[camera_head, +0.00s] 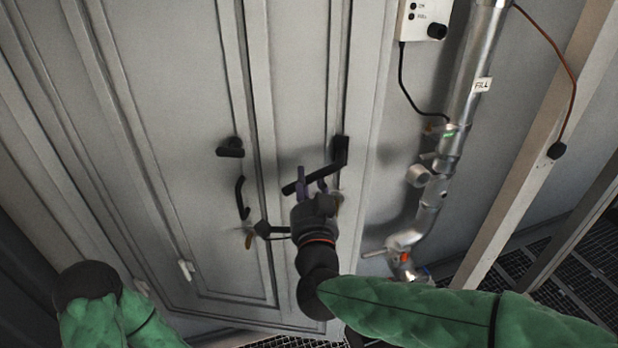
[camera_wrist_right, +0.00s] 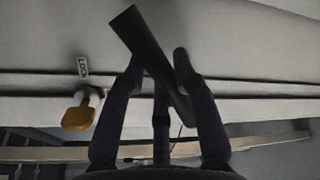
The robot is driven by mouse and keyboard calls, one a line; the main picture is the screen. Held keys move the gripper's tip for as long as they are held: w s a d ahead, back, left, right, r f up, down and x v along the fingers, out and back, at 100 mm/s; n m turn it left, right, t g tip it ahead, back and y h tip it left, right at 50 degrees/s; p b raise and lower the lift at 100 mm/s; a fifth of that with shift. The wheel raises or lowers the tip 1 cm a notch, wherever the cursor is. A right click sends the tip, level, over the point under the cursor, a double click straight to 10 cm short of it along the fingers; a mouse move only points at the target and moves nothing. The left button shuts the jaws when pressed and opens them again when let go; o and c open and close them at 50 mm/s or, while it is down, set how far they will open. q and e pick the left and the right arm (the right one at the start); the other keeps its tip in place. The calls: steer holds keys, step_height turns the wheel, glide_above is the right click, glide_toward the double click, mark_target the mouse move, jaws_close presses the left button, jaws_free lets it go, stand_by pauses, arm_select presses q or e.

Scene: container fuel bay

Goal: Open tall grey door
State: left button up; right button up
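The tall grey door (camera_head: 295,60) stands upright at the middle of the head view and looks shut. A black lever handle (camera_head: 340,160) slants down to the left across its right side. My right gripper (camera_head: 312,186) is at this lever, with one finger on each side. In the right wrist view the dark bar of the handle (camera_wrist_right: 150,55) runs slantwise between the fingertips of my right gripper (camera_wrist_right: 160,64), and both seem to touch it. My left gripper is out of view; only part of my left arm shows at the lower left.
More black handle parts (camera_head: 231,148) sit on the panel left of the gripper. A yellow tag (camera_wrist_right: 79,112) hangs by a LOCK label (camera_wrist_right: 83,66). A silver fill pipe (camera_head: 470,75) and a white control box (camera_head: 424,18) are on the right wall. Floor grating (camera_head: 575,270) lies at the right.

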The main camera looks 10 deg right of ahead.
steer(key=o, duration=0.3)
steer(key=shift+r, duration=0.15)
steer(key=shift+o, duration=0.2)
steer(key=s+a+f, duration=0.1)
steer(key=s, duration=1.1)
steer(key=shift+f, duration=0.3)
